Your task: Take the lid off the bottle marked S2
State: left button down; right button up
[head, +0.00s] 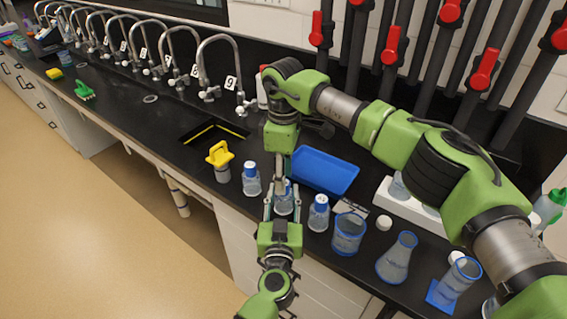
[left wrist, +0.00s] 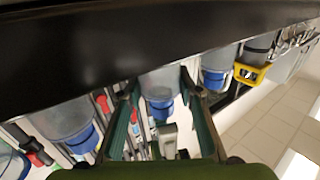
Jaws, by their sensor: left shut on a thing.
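Three clear bottles with blue lids stand in a row near the front edge of the black bench. My left gripper (head: 282,206) has its fingers on both sides of the middle bottle (head: 284,208) and is shut on it; the bottle is upright. Its blue lid (left wrist: 160,109) shows in the left wrist view. My right gripper (head: 281,178) points down from above at this lid; its fingers are partly hidden, so I cannot tell whether they grip. The other bottles are the left one (head: 251,183) and the right one (head: 318,216). I cannot read any bottle's mark.
A blue tray (head: 325,170) lies behind the bottles. A beaker (head: 348,234), a flask (head: 396,262) and a white cap (head: 384,222) are to the right. A yellow-topped item (head: 220,157) and a sink (head: 205,133) lie left. My right arm spans the right side.

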jog(key=shift+f, duration=0.6)
grip_shut()
